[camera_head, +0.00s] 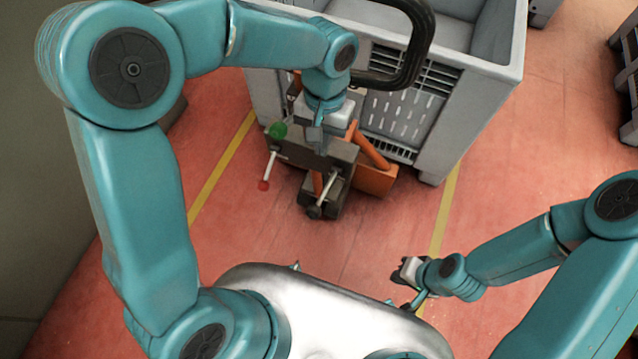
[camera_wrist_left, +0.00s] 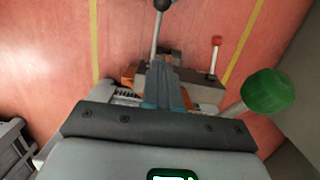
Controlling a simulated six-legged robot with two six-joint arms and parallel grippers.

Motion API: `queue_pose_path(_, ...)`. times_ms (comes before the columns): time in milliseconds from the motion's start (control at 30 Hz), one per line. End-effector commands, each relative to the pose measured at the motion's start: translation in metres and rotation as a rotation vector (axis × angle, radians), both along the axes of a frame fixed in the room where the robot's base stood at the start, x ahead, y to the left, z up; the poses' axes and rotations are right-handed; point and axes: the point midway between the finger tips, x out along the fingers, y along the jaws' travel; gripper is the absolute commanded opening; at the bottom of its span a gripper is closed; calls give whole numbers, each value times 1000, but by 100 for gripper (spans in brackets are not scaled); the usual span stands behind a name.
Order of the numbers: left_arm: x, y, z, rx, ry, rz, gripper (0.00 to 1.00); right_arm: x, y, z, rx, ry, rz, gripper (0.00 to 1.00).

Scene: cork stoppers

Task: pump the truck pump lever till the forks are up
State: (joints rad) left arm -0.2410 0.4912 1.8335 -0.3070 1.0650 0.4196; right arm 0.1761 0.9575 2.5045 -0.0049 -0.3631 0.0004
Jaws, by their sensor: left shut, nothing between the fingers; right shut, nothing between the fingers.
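The orange truck (camera_head: 376,180) stands in front of a grey crate. Its dark grey block (camera_head: 338,158) carries thin levers with a green knob (camera_head: 277,130), a red knob (camera_head: 263,185) and a black knob (camera_head: 314,212). Which one is the pump lever, I cannot tell. A black looped handle (camera_head: 418,45) rises behind. My left gripper (camera_head: 317,140) is shut and empty, pointing down over the block, right of the green knob. In the left wrist view, its fingertips (camera_wrist_left: 162,88) lie left of the green knob (camera_wrist_left: 267,91). My right gripper (camera_head: 402,272) is shut and empty, low and away from the truck. The forks are hidden.
The large grey crate (camera_head: 480,100) fills the space behind the truck. Yellow floor lines (camera_head: 222,168) run on both sides. A wall (camera_head: 40,200) stands at the left. Red floor (camera_head: 540,150) to the right is clear, with dark pallets (camera_head: 628,85) at the far edge.

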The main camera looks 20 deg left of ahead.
Motion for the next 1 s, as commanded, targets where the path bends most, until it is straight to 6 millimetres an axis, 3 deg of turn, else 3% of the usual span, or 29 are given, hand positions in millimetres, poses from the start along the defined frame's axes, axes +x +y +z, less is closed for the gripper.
queue_pose_path(367, -4, 0, -6, 1, 3, -1, 0, 0, 0, -1, 0, 0, 0, 0)
queue_pose_path(467, -6, -1, -19, 1, 5, -2, 0, 0, 0, -2, 0, 0, 0, 0)
queue_pose_path(833, -16, -3, -97, 1, 7, -1, 0, 0, 0, -6, 0, 0, 0, 0)
queue_pose_path(1000, -35, -5, -111, 0, 3, -2, 0, 0, 0, -5, 0, 0, 0, 0)
